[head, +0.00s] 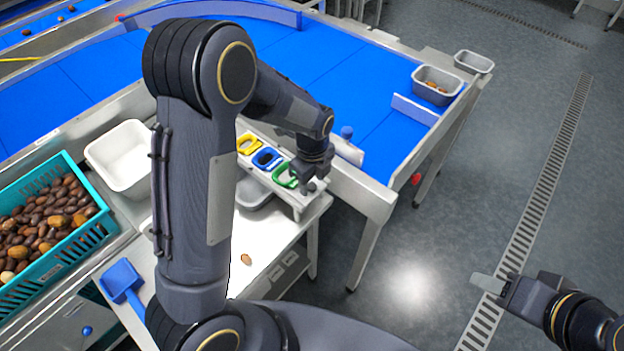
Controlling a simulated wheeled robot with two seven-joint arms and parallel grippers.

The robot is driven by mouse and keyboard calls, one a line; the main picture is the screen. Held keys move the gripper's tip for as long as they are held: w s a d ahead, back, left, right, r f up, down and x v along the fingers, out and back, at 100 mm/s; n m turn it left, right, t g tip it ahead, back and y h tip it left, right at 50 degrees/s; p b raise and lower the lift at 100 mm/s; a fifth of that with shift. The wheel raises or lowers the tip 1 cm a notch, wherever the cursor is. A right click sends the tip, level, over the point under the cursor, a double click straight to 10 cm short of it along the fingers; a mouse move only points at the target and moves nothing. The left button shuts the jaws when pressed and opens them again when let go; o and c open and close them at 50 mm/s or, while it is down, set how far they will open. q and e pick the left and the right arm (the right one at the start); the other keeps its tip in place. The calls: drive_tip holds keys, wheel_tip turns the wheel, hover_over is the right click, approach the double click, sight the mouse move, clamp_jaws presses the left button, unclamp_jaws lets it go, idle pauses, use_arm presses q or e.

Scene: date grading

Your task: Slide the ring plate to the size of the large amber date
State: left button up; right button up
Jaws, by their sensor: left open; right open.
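The ring plate (301,203) is a pale strip at the right end of the work table, with a yellow ring (249,143), a blue ring (267,159) and a green ring (286,176) in a row. My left gripper (311,187) is open, pointing down just right of the green ring; I cannot tell whether it touches the plate. A single amber-brown date (247,259) lies on the white lit table top, in front of the plate. My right gripper (490,285) is open and empty over the floor at the lower right.
A teal crate (84,222) of mixed dates stands at left, beside a white bin (120,160). A grey tub (252,194) sits below the plate. A blue scoop (121,279) lies at the front. Behind runs a blue conveyor (340,75) with a grey tub (437,80). My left arm hides the table's middle.

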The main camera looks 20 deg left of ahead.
sight(286, 162)
use_arm(q)
drive_tip(key=shift+f, duration=0.35)
clamp_jaws()
drive_tip(key=w+a, duration=0.1)
drive_tip(key=a, duration=0.1)
drive_tip(key=w+a+b, duration=0.1)
drive_tip(key=a, duration=0.2)
drive_tip(key=w+a, duration=0.1)
drive_tip(key=a, duration=0.2)
drive_tip(key=shift+w+a, duration=0.1)
drive_tip(key=shift+w, duration=0.1)
drive_tip(key=shift+r, duration=0.1)
drive_tip(key=shift+a, duration=0.1)
unclamp_jaws()
drive_tip(key=shift+a, duration=0.1)
